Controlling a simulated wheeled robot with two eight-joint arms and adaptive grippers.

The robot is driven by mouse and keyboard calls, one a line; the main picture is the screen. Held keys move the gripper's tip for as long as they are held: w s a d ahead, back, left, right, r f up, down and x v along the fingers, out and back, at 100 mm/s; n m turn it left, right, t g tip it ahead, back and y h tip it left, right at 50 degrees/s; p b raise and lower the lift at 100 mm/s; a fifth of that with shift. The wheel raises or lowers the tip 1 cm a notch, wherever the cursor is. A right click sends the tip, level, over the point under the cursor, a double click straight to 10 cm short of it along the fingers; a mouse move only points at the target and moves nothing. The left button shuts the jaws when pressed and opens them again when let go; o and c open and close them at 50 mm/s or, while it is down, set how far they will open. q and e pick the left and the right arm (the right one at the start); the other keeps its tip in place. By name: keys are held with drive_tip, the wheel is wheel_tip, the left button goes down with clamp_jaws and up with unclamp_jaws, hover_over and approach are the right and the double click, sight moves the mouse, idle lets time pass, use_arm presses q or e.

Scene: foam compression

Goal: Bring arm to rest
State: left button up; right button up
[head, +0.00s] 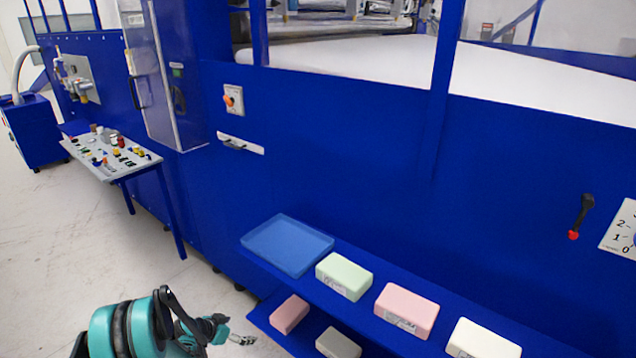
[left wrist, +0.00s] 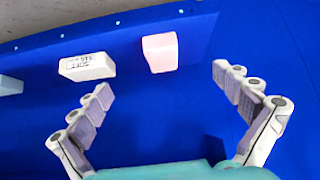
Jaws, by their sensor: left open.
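My left arm comes in at the lower left of the head view, with teal and black links. Its gripper (head: 242,340) is small there, low and left of the lower shelf. In the left wrist view the gripper (left wrist: 162,82) has its fingers wide apart with nothing between them. Beyond the fingers a pink block (left wrist: 160,52) and a pale block with dark print (left wrist: 88,67) lie on a blue surface, apart from the fingers. My right gripper is in neither view.
An upper blue shelf (head: 262,262) holds a blue tray (head: 290,246), a green block (head: 344,275), a pink block (head: 406,310) and a white block (head: 484,340). The lower shelf holds a pink block (head: 289,314) and a grey block (head: 338,345). Floor (head: 90,240) is clear left.

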use_arm(q)
drive_tip(key=s+d+r+n+y, duration=0.15)
drive_tip(key=s+r, duration=0.25)
drive_tip(key=r, duration=0.4)
drive_tip(key=s+d+r+n, duration=0.1)
drive_tip(key=s+d+r, duration=0.2)
drive_tip(key=r, duration=0.4)
drive_tip(key=s+d+r+n+y, duration=0.15)
drive_tip(key=s+r, duration=0.25)
drive_tip(key=r, duration=0.4)
drive_tip(key=s+d+r+n+y, duration=0.1)
drive_tip(key=s+r, duration=0.1)
drive_tip(key=s, duration=0.7)
drive_tip(key=s+r+n+y, duration=0.1)
drive_tip(key=s+r, duration=0.2)
drive_tip(key=s, duration=0.7)
drive_tip(key=shift+s+d+n, duration=0.2)
drive_tip(key=shift+d+n, duration=0.2)
